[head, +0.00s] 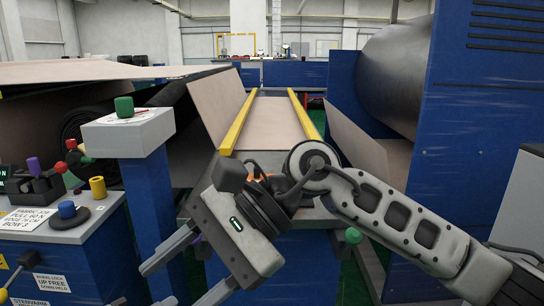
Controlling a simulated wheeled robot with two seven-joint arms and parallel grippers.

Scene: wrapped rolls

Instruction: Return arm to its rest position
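My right arm (400,220) comes in from the lower right and reaches across the front of the conveyor. Its wrist bends so that my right gripper (172,285) points down and to the left. Its two grey fingers stand apart with nothing visible between them, in front of the blue pedestal's lower part. The tip of the lower finger is near or past the bottom edge of the picture. My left arm and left gripper are not in view.
A conveyor bed (270,125) with yellow rails runs away ahead. A blue pedestal (150,205) with a green knob (124,106) stands at left, beside a control console (60,235) with levers. A blue machine (475,140) with a large grey roll (395,75) stands at right.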

